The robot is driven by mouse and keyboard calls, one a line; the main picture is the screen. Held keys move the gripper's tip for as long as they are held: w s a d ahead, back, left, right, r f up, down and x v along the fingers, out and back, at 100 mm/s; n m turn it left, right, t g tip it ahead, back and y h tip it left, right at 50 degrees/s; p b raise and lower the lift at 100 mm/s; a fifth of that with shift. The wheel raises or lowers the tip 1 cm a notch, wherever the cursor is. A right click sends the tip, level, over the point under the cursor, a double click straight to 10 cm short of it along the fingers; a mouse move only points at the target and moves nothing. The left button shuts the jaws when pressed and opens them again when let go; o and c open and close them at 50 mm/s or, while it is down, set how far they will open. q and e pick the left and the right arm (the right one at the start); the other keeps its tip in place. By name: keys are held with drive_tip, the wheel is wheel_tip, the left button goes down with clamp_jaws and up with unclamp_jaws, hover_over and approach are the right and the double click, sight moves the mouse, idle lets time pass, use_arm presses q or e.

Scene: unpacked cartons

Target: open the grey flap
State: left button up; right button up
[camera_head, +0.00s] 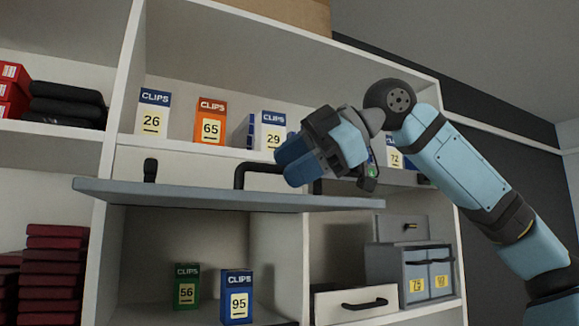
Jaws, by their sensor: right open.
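The grey flap (225,197) is a long panel that juts out roughly level from the middle of the white shelf unit, with its thin edge towards me. A black bar handle (242,174) rises at the flap's top side. My right gripper (291,165) comes in from the right, open, with its blue fingers at the handle's right part. The fingers hide that end of the handle, and I cannot tell whether they touch it. My left gripper is not in view.
Several clips boxes, such as the orange one (210,121), stand on the shelf above. A green box (187,286) and a blue box (237,297) stand below the flap. A white drawer (335,305) and grey drawer boxes (385,270) are lower right.

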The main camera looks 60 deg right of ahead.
drive_tip(key=b+v, duration=0.1)
drive_tip(key=v, duration=1.1)
drive_tip(key=shift+s+d+r, duration=0.15)
drive_tip(key=shift+s+d, duration=0.15)
